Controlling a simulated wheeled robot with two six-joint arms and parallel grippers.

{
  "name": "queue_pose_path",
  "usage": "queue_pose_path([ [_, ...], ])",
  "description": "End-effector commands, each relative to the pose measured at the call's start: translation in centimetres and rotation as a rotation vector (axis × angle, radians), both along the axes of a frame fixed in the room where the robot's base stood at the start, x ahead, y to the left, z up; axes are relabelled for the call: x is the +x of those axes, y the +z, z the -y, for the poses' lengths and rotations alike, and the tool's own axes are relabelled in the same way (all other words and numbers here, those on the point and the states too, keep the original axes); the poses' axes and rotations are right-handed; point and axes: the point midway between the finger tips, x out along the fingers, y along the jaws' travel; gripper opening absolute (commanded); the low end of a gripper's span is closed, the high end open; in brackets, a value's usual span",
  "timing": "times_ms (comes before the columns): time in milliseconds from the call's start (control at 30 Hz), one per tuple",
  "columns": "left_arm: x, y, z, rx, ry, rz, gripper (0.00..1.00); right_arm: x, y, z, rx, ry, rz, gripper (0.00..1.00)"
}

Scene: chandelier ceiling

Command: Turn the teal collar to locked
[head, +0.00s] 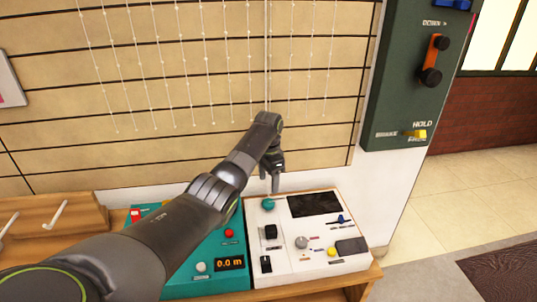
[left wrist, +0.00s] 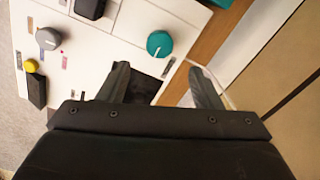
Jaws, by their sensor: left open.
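The teal collar (head: 268,204) is a small round knob near the upper left corner of the white control panel (head: 285,272). In the left wrist view the collar (left wrist: 159,44) lies ahead of my left gripper, beyond and between its two fingers. My left gripper (head: 276,188) points down over the panel's back edge, close to the collar. In the left wrist view the left gripper (left wrist: 158,80) is open, with nothing between its fingers. I cannot tell any marking for locked. My right gripper is not in view.
The white panel also carries a grey knob (head: 302,242), a yellow button (head: 332,252), black switches (head: 270,232) and a dark screen (head: 315,204). A teal box with a display (head: 230,263) stands at its left. A dark green wall panel (head: 395,85) rises at the right.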

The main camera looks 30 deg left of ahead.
Motion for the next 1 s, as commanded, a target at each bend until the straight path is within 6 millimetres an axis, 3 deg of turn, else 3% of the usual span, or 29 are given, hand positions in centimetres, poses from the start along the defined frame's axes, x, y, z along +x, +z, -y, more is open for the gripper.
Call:
queue_pose_path([
  [33, 0.1, 1.5, -0.1, 0.001, 0.0, 0.005, 0.59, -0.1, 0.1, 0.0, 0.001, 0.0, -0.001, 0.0],
  [200, 0.1, 5.2, 0.0, 0.0, 0.0, 0.004, 0.59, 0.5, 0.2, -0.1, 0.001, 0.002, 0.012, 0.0],
  [400, 0.1, 8.0, 0.0, 0.0, 0.0, 0.002, 0.59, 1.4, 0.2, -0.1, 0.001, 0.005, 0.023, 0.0],
  [1000, 0.0, 8.9, 0.0, 0.0, 0.0, 0.0, 0.59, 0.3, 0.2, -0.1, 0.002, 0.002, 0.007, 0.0],
])
